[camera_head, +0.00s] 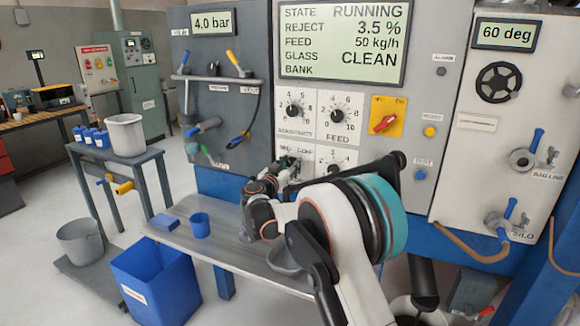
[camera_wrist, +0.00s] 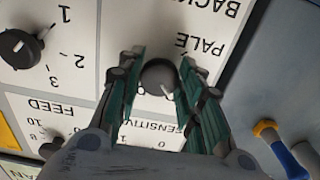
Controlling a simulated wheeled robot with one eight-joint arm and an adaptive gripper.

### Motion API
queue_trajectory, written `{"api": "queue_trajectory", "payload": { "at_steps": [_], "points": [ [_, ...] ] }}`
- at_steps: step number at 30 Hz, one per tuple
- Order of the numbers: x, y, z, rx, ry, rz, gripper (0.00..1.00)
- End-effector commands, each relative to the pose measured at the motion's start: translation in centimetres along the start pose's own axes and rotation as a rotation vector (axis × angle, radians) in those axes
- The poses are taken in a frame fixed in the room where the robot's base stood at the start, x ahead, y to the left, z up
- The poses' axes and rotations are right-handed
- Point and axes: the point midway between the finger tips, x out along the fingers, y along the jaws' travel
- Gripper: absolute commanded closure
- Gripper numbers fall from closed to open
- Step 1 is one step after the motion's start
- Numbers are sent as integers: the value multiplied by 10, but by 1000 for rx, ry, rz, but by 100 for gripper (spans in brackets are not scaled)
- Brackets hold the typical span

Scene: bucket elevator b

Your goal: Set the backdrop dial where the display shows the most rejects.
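The backdrop dial (camera_wrist: 158,77) is a round dark knob with a pale pointer mark, below a label that reads upside down in the wrist view as "BACK…" and "PALE". My gripper (camera_wrist: 162,62) has its green-padded fingers on either side of this knob, very close to it; whether they touch it is unclear. In the head view my gripper (camera_head: 287,165) reaches the lower left of the panel and hides most of this dial. The display (camera_head: 342,42) reads RUNNING, REJECT 3.5 %, FEED 50 kg/h, GLASS CLEAN; nothing readable shows beside BANK.
The sensitivity dial (camera_head: 293,110) and feed dial (camera_head: 337,115) sit just above. Another numbered dial (camera_wrist: 20,48) is beside the backdrop dial. A red switch on a yellow plate (camera_head: 387,117) is to the right. A shelf with a blue cup (camera_head: 200,226) lies below.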

Motion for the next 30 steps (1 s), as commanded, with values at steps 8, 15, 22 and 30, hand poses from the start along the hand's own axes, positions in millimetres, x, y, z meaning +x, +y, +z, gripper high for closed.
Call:
{"api": "queue_trajectory", "payload": {
  "at_steps": [8,15,22,30],
  "points": [
    [0,0,0,-12,0,0,90],
    [0,0,-1,-99,0,0,90],
    [0,0,-1,-279,0,0,90],
    [0,1,-1,-536,0,-1,90]
  ]
}}
